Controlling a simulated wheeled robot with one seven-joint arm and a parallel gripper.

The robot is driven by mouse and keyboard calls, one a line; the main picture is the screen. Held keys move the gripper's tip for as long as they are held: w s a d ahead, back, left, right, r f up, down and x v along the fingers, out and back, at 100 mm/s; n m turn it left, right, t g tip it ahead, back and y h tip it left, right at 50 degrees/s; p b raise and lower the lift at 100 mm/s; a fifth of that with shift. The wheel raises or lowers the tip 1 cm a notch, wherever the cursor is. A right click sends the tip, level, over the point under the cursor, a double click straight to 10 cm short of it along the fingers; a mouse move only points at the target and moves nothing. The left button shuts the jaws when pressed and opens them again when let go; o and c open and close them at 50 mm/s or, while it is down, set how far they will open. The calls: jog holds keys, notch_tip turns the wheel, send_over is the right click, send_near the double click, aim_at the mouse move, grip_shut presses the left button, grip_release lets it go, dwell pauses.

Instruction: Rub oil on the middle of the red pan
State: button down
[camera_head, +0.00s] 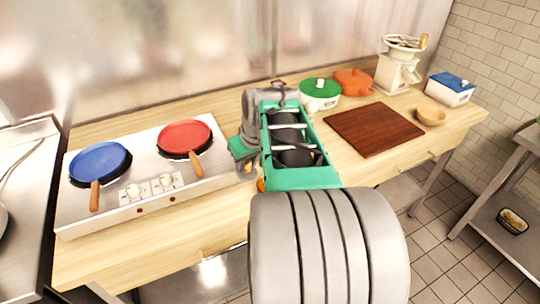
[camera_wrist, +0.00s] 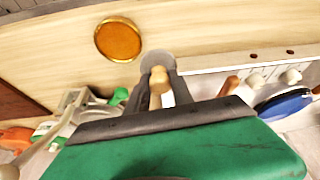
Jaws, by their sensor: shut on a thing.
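The red pan (camera_head: 186,137) sits on the right burner of the white stove, its wooden handle toward the front. In the wrist view only a wooden handle (camera_wrist: 228,86), seemingly the red pan's, shows beside my gripper. My gripper (camera_wrist: 158,88) is shut on a tool with a wooden handle (camera_wrist: 157,76) and a grey round head (camera_wrist: 158,60).
A blue pan (camera_head: 100,162) sits on the left burner of the stove (camera_head: 128,215). To the right are a green-lidded pot (camera_head: 320,92), an orange pot (camera_head: 354,82), a grinder (camera_head: 397,72), a dark board (camera_head: 374,127), a wooden bowl (camera_head: 431,116) and a blue-lidded box (camera_head: 450,90).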

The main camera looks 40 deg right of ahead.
jog(key=s+d, duration=0.3)
jog(key=d, duration=0.4)
jog(key=shift+a+f+b, duration=0.15)
jog(key=shift+f+b, duration=0.95)
jog(key=shift+f, duration=0.3)
jog(key=shift+a+f+b, duration=0.1)
jog(key=shift+f+b, duration=0.95)
jog(key=shift+f, duration=0.3)
jog(key=shift+f+b, duration=0.45)
jog(key=shift+f, duration=0.15)
notch_tip(320, 180, up, 7)
jog(key=p, duration=0.5)
